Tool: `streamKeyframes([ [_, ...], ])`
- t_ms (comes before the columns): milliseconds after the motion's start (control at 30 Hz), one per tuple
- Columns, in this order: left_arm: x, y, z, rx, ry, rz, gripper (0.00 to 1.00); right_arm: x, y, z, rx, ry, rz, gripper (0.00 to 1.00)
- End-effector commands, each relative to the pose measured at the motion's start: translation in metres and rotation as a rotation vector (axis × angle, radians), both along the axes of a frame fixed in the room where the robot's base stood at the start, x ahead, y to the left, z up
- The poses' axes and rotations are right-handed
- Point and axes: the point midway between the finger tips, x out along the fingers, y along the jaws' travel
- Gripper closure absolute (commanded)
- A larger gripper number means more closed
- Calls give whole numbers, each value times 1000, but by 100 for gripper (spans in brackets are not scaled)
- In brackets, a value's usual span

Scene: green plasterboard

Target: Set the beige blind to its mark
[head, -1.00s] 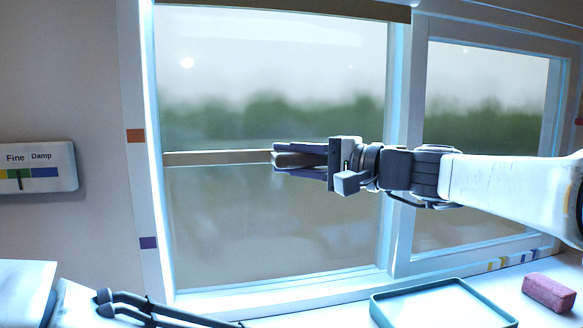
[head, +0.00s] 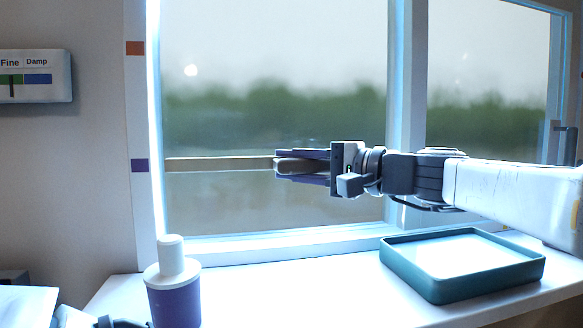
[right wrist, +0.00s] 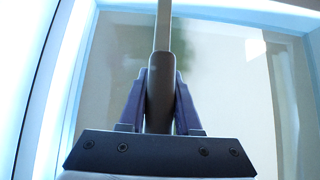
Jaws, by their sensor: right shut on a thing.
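The beige blind's bottom bar (head: 220,164) runs level across the left window pane in the head view. Its left end is about level with the purple mark (head: 140,165) on the left window frame. An orange mark (head: 135,48) is higher on that frame. My right gripper (head: 278,166) is shut on a brown grip at the bar's right part, which the fingers partly hide. In the right wrist view, the grip (right wrist: 160,90) sits between the purple fingers. Only parts of my left arm show at the bottom left; its gripper is out of view.
A teal tray (head: 415,280) stands on the white sill at the right, below my right arm. A white-topped purple bottle (head: 173,295) stands at the left. A "Fine / Damp" sign (head: 35,77) hangs on the left wall. The sill between bottle and tray is clear.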

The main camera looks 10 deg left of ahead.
Motion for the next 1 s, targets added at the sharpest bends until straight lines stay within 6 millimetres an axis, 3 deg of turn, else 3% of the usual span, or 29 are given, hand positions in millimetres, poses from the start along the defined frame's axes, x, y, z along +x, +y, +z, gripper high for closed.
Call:
streamKeyframes([
  [400,0,0,-2,0,0,0,2,1,0,-3,-2,2,-1,100],
  [433,0,0,-2,0,0,0,2,1,0,-2,-1,1,-1,56],
  [500,0,0,-2,0,0,0,2,1,0,-2,-1,1,-1,38],
  [833,0,0,-2,0,0,0,2,0,-2,-2,0,0,-2,38],
  [1000,0,0,-4,0,0,0,2,-6,-22,-2,1,-1,-6,38],
])
